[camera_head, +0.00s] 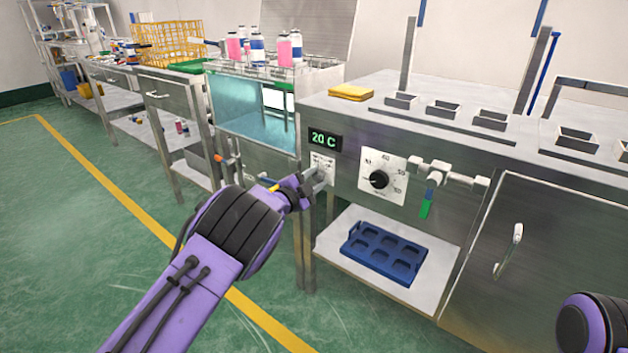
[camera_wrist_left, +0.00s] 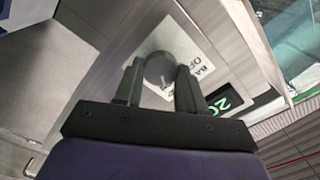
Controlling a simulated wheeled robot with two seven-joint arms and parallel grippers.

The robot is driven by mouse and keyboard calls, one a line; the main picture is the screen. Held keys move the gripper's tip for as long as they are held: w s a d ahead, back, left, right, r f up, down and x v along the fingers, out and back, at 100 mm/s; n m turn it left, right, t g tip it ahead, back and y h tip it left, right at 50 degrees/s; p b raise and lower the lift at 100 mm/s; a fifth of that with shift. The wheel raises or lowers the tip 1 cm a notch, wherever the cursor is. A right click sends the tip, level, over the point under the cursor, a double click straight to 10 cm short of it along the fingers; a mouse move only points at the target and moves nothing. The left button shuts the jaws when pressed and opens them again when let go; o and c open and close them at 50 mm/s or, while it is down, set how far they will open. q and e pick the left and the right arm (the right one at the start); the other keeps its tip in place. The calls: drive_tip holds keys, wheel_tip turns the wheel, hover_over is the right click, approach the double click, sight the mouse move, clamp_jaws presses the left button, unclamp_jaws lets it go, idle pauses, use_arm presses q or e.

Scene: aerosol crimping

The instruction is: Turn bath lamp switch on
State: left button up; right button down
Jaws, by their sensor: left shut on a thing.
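The bath lamp switch is a round grey knob (camera_wrist_left: 159,70) on a white plate lettered "BA" and "OF" in the left wrist view. The plate (camera_head: 322,163) also shows in the head view, just below the green "20 C" display. My left gripper (camera_wrist_left: 157,84) is shut on the knob, with one finger on each side of it. In the head view the left gripper (camera_head: 318,184) reaches the plate and hides the knob. The knob's pointing direction is hard to tell. My right gripper is out of view; only a part of my right arm shows at the lower right.
A black temperature dial (camera_head: 379,180) and a valve with a green handle (camera_head: 426,208) are to the right on the same panel. A blue tray (camera_head: 385,250) lies on the shelf below. A lit glass bath (camera_head: 250,112) stands to the left, with bottles (camera_head: 284,48) above it.

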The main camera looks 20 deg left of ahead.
use_arm(q)
drive_tip(key=o, duration=1.1)
drive_tip(key=shift+c, duration=0.2)
drive_tip(key=shift+s, duration=0.1)
drive_tip(key=p+v, duration=0.1)
drive_tip(key=v, duration=0.9)
drive_tip(key=shift+s, duration=0.15)
drive_tip(key=shift+a, duration=0.15)
